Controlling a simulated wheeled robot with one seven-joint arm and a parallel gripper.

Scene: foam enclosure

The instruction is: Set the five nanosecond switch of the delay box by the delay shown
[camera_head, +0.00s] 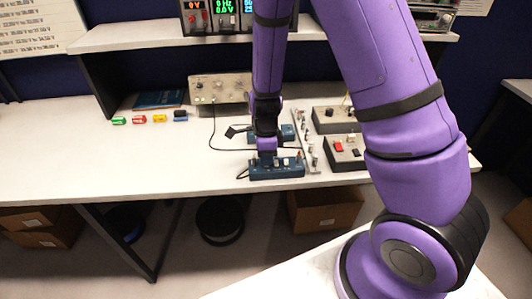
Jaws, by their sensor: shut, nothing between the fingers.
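A blue delay box (290,172) with a row of small switches on its top sits near the front edge of the white bench. My gripper (267,155) points down at the left part of this box, shut and empty. The fingertips are at or just above its top; I cannot tell whether they touch a switch. A second blue box (288,132) stands behind, partly hidden by my gripper. The switch labels and positions are too small to read.
A beige instrument (220,88) stands at the back with a cable running forward. Grey boxes (330,120) with switches stand to the right, close to my arm. Small coloured blocks (159,118) lie to the left. The bench's left front is clear. A shelf (150,35) with lit instruments hangs above.

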